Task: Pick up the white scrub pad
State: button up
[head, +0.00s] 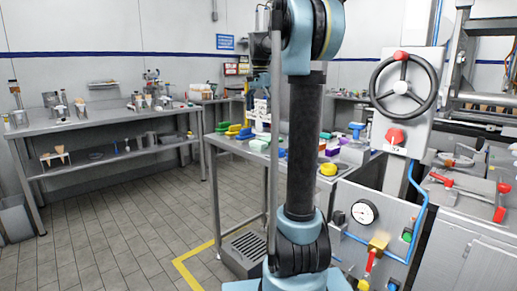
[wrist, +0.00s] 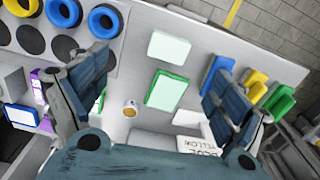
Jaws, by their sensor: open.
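In the wrist view, a flat white pad (wrist: 168,48) with a pale green edge lies on the grey table top, near the picture's upper middle. Just below it lies a pale pad with a green border (wrist: 166,91). I cannot tell for sure which is the white scrub pad; the upper one looks whiter. My gripper (wrist: 158,70) is open, its two dark blue fingers spread wide to either side of both pads. Nothing shows between the fingers in their grasp. In the head view my arm hides much of the table, and I cannot make out the pads.
Blue and yellow rings (wrist: 104,20) lie at upper left. A small round tan-topped item (wrist: 130,109) and a lettered label (wrist: 195,145) sit nearby. A control panel with a handwheel (head: 401,86) stands right of my arm.

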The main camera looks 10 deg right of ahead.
jog(key=w+m, duration=0.1)
jog(key=w, duration=0.3)
send_over(258, 142)
jog(key=w, duration=0.1)
jog(key=f, duration=1.1)
jog(key=shift+d, duration=0.2)
jog(key=shift+s+f, duration=0.2)
jog(key=shift+f, duration=2.55)
jog(key=c, duration=1)
jog(key=shift+o, duration=0.2)
notch_tip(258, 142, up, 10)
jog(key=shift+r, duration=0.1)
jog(key=shift+o, duration=0.6)
